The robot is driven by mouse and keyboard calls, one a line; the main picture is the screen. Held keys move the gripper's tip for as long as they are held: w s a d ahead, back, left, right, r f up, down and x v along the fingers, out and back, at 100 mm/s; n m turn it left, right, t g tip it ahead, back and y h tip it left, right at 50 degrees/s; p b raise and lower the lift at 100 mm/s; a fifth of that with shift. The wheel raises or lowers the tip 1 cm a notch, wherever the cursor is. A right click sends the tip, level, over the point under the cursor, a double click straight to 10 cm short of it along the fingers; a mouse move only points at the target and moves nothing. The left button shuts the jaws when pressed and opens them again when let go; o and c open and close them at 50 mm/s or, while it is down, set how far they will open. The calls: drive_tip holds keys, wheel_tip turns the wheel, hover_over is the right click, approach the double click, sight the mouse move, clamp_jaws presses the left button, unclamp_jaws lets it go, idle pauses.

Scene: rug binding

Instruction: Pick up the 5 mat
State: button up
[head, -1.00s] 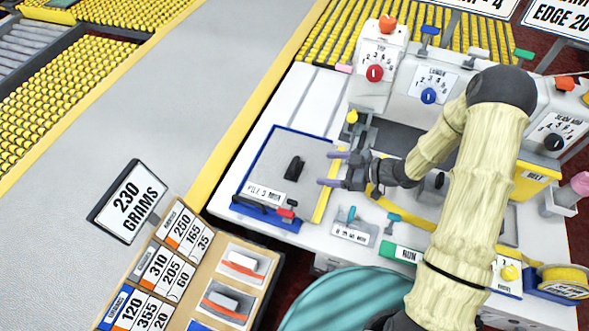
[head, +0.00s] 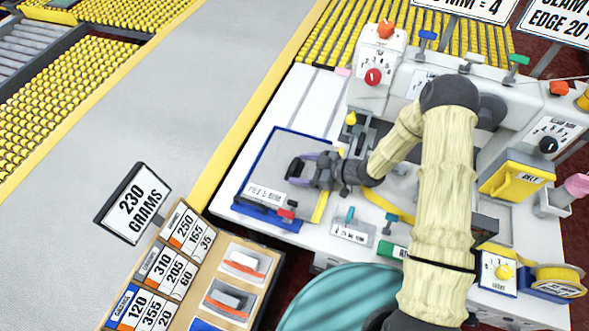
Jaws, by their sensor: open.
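A grey square panel with blue edging (head: 275,150) lies on the white machine table. A white label on its front edge seems to read "PILE 5" (head: 266,194), with the rest too small to read; this may be the 5 mat, but I cannot tell. A small black block (head: 294,170) sits on the panel, partly hidden by my gripper. My gripper (head: 299,166) is open over the panel, its purple fingers pointing left, around or just above the block. I cannot tell whether it touches.
Dial housings (head: 376,73) line the back. A "230 GRAMS" sign (head: 133,205) and a board of number cards with small trays (head: 231,299) stand at lower left. A grey walkway (head: 150,120) runs clear on the left.

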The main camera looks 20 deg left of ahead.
sight(299, 173)
drive_tip(key=shift+x, duration=0.75)
drive_tip(key=shift+w, duration=0.1)
drive_tip(key=c, duration=1.3)
drive_tip(key=shift+r, duration=0.1)
wheel_tip(299, 173, up, 18)
drive_tip(key=shift+f+b, duration=0.1)
drive_tip(key=shift+b, duration=0.3)
